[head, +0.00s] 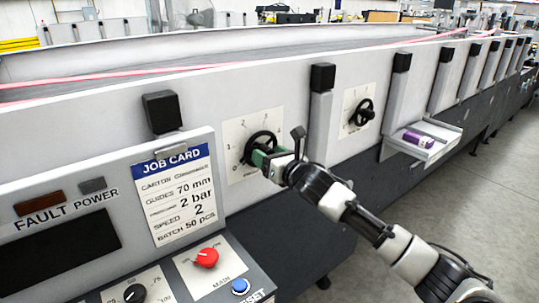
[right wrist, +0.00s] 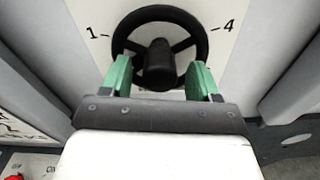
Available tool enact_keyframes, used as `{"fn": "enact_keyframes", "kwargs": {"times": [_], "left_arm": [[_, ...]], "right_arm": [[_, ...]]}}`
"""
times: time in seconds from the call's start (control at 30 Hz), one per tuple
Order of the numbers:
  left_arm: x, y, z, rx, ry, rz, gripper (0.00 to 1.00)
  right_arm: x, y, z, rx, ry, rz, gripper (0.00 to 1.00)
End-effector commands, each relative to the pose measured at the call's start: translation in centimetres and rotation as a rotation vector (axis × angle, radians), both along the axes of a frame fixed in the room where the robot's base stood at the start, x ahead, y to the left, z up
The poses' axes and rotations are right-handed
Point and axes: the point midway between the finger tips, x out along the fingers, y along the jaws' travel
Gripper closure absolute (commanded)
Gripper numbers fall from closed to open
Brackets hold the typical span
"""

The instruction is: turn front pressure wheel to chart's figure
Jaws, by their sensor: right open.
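A black handwheel (head: 263,145) sits on a white dial plate (head: 234,130) on the machine's side panel, nearest the job card. The right wrist view shows this wheel (right wrist: 203,38) with its central hub and spokes, and the figures 1 at left and 4 at right. My right gripper (right wrist: 160,80) is open, its green fingers on either side of the hub near the wheel's lower rim; I cannot tell whether they touch it. In the head view my right gripper (head: 263,158) covers part of the wheel. The job card (head: 180,195) reads 2 bar. My left gripper is not in view.
A second black handwheel (head: 363,112) on its own plate is farther along the panel. A small shelf (head: 425,148) holds a purple box (head: 417,138). The control panel has a red knob (head: 207,257) and a blue button (head: 240,287). Open floor lies at right.

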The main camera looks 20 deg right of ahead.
Motion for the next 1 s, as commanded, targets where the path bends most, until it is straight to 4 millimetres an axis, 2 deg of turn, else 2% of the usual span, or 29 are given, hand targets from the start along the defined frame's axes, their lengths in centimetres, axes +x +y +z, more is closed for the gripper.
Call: {"fn": "enact_keyframes", "kwargs": {"times": [0.13, 0.47, 0.77, 1.0], "left_arm": [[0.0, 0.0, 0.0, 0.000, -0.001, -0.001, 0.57], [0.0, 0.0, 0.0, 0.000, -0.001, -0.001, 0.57], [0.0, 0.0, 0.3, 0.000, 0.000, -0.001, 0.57], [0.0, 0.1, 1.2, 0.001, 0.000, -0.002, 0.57]], "right_arm": [[0.0, 0.0, 0.0, 0.001, 0.000, 0.000, 0.39], [0.0, 0.0, 0.0, 0.001, 0.000, 0.000, 0.88], [0.0, 0.0, 0.1, 0.038, 0.015, 0.000, 0.88], [-0.1, 0.0, 0.2, 0.167, 0.061, 0.001, 0.88]]}}
